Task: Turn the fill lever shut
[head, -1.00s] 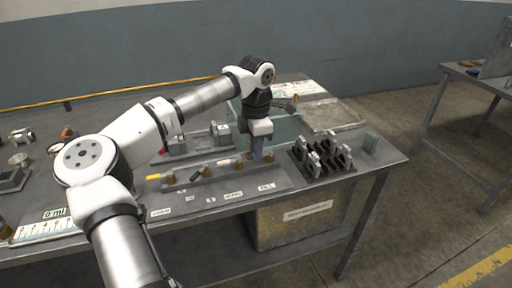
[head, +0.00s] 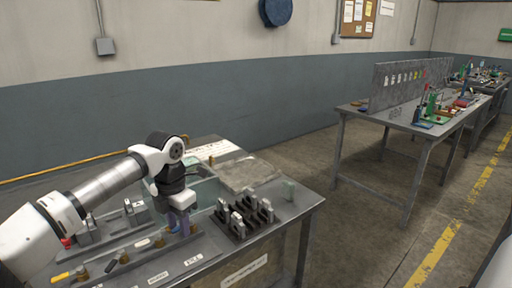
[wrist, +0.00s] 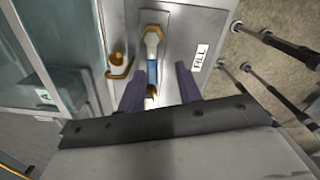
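The fill lever (wrist: 152,72) shows in the wrist view as a narrow blue handle running down from a brass valve fitting (wrist: 152,36). A white FILL label (wrist: 200,57) is on the grey panel to its right. My gripper (wrist: 158,72) is open, with one dark finger on each side of the lever and gaps visible beside it. I cannot tell whether either finger touches it. In the head view my gripper (head: 179,222) points down at the right end of the valve row, and its fingers hide most of the lever there.
A black rack with grey upright pieces (head: 242,216) stands right of my gripper. A glass-walled tank (head: 205,190) is behind it. Other small levers, including a yellow-handled one (head: 62,276), line the panel to the left. Another workbench (head: 385,118) stands far right.

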